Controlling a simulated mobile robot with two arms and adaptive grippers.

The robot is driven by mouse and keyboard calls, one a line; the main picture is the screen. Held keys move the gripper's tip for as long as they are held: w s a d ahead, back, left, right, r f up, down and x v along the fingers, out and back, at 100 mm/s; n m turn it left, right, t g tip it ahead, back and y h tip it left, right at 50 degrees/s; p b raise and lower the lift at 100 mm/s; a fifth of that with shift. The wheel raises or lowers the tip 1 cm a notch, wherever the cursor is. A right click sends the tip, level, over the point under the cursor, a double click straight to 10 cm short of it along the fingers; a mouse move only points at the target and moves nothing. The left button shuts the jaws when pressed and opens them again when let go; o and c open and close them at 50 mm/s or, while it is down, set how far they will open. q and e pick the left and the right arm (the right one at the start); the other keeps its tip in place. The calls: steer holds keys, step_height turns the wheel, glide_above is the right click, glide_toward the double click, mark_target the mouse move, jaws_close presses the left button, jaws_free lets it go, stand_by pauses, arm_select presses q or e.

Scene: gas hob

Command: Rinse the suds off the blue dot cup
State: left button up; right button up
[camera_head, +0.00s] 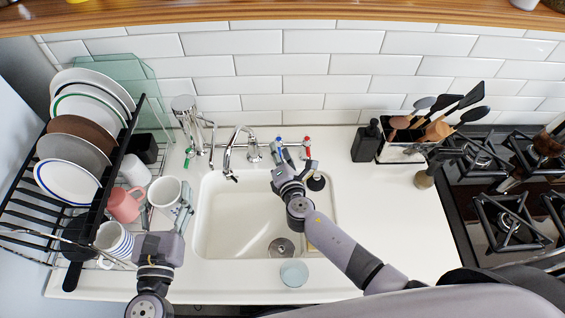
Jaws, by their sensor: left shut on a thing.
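A white cup (164,191), which seems to be the blue dot cup, is at the left edge of the sink, mouth facing up toward the camera; its dots and any suds are too small to make out. My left gripper (168,214) is shut on it from the front. My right gripper (294,168) is open and apparently empty over the back right of the sink, just in front of the tap handles, one blue (278,141) and one red (307,142). The curved spout (232,150) hangs over the back of the sink (225,230). No water stream is visible.
A dish rack (72,270) with plates, a pink mug (125,205) and a striped cup (113,239) stands left. A greenish round item (294,273) sits at the sink's front edge. A utensil holder (398,153) and hob (510,220) are right.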

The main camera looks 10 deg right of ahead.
steer(key=v, duration=1.1)
steer(key=shift+s+r, duration=0.15)
steer(key=shift+r, duration=0.05)
